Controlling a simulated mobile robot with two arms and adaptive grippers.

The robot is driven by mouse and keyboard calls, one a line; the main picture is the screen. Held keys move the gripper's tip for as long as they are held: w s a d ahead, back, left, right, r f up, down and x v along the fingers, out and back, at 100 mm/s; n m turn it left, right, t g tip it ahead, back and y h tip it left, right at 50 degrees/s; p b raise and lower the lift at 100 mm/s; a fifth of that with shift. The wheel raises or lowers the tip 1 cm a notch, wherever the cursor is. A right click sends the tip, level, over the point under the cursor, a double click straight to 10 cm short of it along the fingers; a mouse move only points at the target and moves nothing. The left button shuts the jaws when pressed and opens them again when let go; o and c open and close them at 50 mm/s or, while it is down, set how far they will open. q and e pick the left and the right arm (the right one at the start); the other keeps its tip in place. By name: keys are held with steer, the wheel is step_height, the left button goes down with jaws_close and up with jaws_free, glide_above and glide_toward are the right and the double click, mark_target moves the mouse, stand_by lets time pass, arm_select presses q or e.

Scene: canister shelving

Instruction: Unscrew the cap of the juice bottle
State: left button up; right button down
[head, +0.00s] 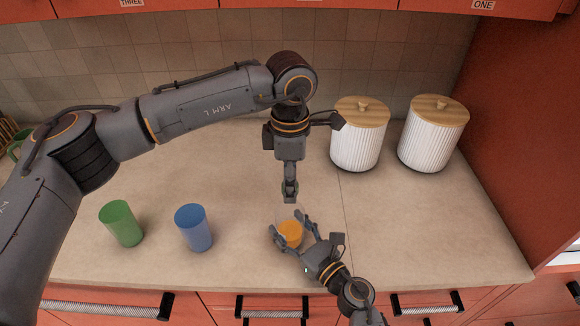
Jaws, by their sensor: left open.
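The juice bottle (290,231) stands on the counter at the centre, clear above and with orange juice low in it. My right gripper (292,229) comes in from the lower right, with its fingers closed around the sides of the bottle. My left gripper (290,198) points straight down above the bottle and is open. A small green part, which looks like the cap (283,188), shows behind and beside its fingers. The fingers hide most of the cap, so I cannot tell whether they touch it or whether it sits on the bottle neck.
A green cup (121,224) and a blue cup (194,229) stand to the left on the counter (420,235). Two white ribbed canisters with wooden lids (356,140) (432,135) stand at the back right. The counter's front right is clear. Red drawers lie below the front edge.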

arm_select(q)
steer(key=shift+f, duration=0.2)
steer(key=shift+c, duration=0.4)
jaws_close()
steer(key=shift+r, duration=0.2)
stand_by(0.5)
steer(key=shift+r, duration=0.95)
steer(key=shift+r, duration=0.1)
steer(key=shift+r, duration=1.9)
arm_select(e)
steer(key=shift+c, duration=1.4)
jaws_free()
